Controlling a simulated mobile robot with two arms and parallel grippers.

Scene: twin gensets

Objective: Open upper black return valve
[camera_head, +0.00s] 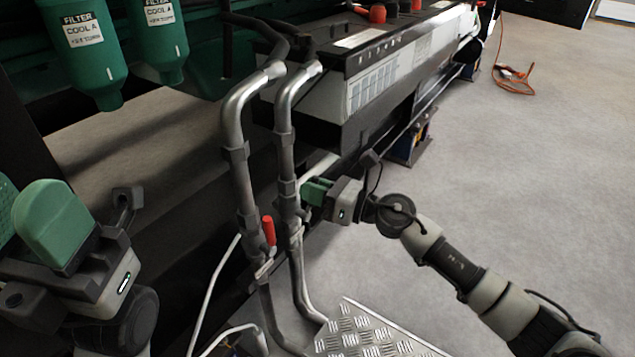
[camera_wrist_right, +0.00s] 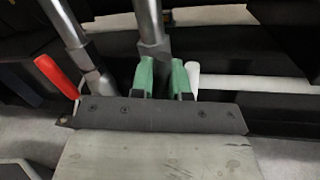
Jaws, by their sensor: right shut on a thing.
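Two metal pipes run down from the machine; the right pipe (camera_head: 285,140) has dark fittings along it. My right gripper (camera_head: 312,193) has its green fingers at this pipe's valve area, coming from the right. In the right wrist view, the green fingers (camera_wrist_right: 162,80) are close together below the grey pipe (camera_wrist_right: 150,25), with a dark part between them. The black valve handle is mostly hidden by the fingers, so its angle cannot be told. My left gripper (camera_head: 50,225), with a green finger pad, is at the left, away from the pipes.
A red valve handle (camera_head: 268,230) stands upright on the left pipe (camera_head: 238,160), close to my right gripper; it also shows in the wrist view (camera_wrist_right: 56,77). Green filters (camera_head: 85,50) hang at upper left. A tread plate (camera_head: 365,335) lies below.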

